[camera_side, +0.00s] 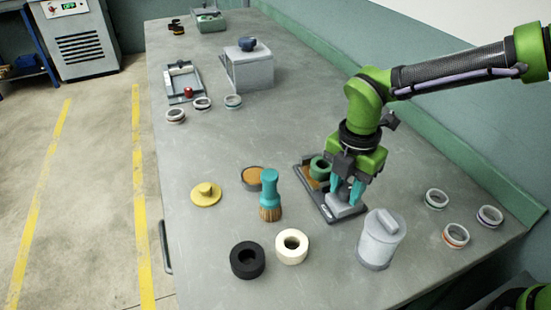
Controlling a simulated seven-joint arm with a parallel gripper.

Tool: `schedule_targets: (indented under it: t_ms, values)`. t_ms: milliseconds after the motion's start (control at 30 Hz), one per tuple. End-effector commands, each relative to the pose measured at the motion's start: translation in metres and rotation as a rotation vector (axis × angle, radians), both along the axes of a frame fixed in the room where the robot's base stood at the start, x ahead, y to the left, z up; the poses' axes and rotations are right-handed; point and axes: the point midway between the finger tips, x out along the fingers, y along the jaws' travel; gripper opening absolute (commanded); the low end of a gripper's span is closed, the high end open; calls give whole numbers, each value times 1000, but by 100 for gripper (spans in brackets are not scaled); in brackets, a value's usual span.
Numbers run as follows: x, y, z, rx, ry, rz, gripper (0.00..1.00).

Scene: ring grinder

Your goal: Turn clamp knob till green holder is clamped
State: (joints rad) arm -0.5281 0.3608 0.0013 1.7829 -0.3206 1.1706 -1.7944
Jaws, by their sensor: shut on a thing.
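The green holder (319,168) is a ring-shaped green piece. It sits at the far end of a dark clamp fixture (313,198), next to an orange-brown patch. A pale grey block (343,208) is at the near end of the fixture. My gripper (345,190) points down over this near end, with its teal fingers on either side of the clamp knob, which they are shut on. The knob itself is mostly hidden by the fingers. I cannot tell from this view whether the holder is pressed tight.
Left of the fixture are a teal brush (270,195), a brown-filled bowl (252,178) and a yellow lid (205,194). In front are black (247,273) and cream (292,259) rings and a grey canister (379,243). Several small rings lie right. A grey box (250,73) stands farther back.

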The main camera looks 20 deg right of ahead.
Motion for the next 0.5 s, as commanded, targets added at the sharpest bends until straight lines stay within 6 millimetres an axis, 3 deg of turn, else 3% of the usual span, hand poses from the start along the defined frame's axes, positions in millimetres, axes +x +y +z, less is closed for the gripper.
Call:
schedule_targets:
  t_ms: [500]
  values:
    - [1, 0, 0, 0, 1, -474, 5]
